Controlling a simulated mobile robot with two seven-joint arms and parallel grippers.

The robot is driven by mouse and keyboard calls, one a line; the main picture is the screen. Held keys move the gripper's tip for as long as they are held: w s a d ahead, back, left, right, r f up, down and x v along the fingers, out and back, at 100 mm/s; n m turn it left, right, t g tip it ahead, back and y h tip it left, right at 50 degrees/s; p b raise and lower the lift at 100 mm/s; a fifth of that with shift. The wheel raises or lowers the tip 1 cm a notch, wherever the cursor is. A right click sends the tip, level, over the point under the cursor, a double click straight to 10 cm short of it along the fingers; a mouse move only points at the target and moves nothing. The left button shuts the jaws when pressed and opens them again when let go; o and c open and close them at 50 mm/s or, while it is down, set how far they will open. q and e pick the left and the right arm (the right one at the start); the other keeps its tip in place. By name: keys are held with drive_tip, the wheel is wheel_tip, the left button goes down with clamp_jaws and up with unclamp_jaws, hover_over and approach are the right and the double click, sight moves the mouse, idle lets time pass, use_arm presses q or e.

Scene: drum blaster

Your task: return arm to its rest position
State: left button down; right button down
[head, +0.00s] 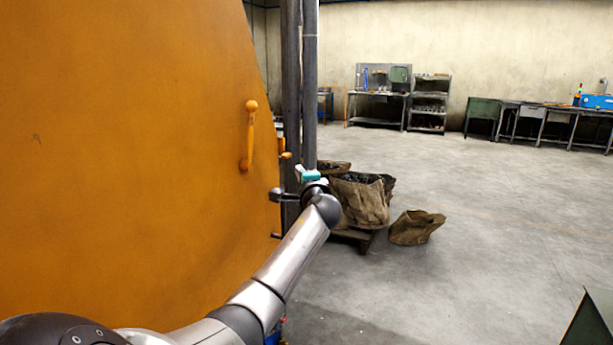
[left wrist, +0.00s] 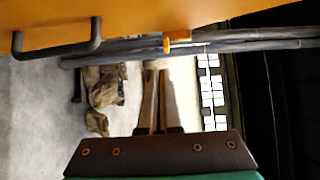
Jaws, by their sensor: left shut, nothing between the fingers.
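My left arm reaches up from the bottom left of the head view, stretched forward beside the big orange drum (head: 120,130). My left gripper (head: 308,176) is at its far end, small and partly hidden by the wrist, in front of dark upright posts (head: 300,80). In the left wrist view, the two fingers of the left gripper (left wrist: 158,75) lie close together, shut with nothing held. The orange drum surface (left wrist: 200,10) crosses the top of that view, apart from the fingers as far as I can tell. My right gripper is not in view.
An orange lever handle (head: 249,135) sticks out on the drum. A dark bent handle (left wrist: 60,50) shows near the left gripper. Brown sacks (head: 360,200) stand beyond the arm, one (head: 417,227) on the floor. Workbenches (head: 540,108) line the back wall.

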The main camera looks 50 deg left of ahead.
use_arm(q)
drive_tip(key=shift+v, duration=1.85)
drive_tip(key=shift+w, duration=0.15)
